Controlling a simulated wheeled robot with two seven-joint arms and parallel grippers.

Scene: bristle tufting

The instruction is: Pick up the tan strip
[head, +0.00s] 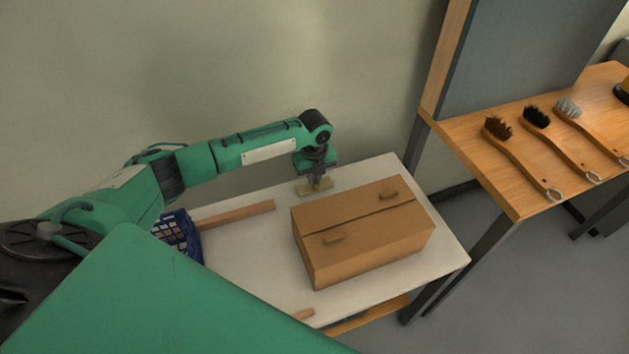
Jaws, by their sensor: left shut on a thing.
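My left gripper (318,184) points down and is shut on this tan strip. My right gripper is not in view.
A brown box (345,265) with two small handles stands on the white table (255,262). A wooden bar (237,215) lies left of it, near a blue crate (190,238). Three brushes, one dark-bristled (550,135), lie on a wooden bench (478,151) at right.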

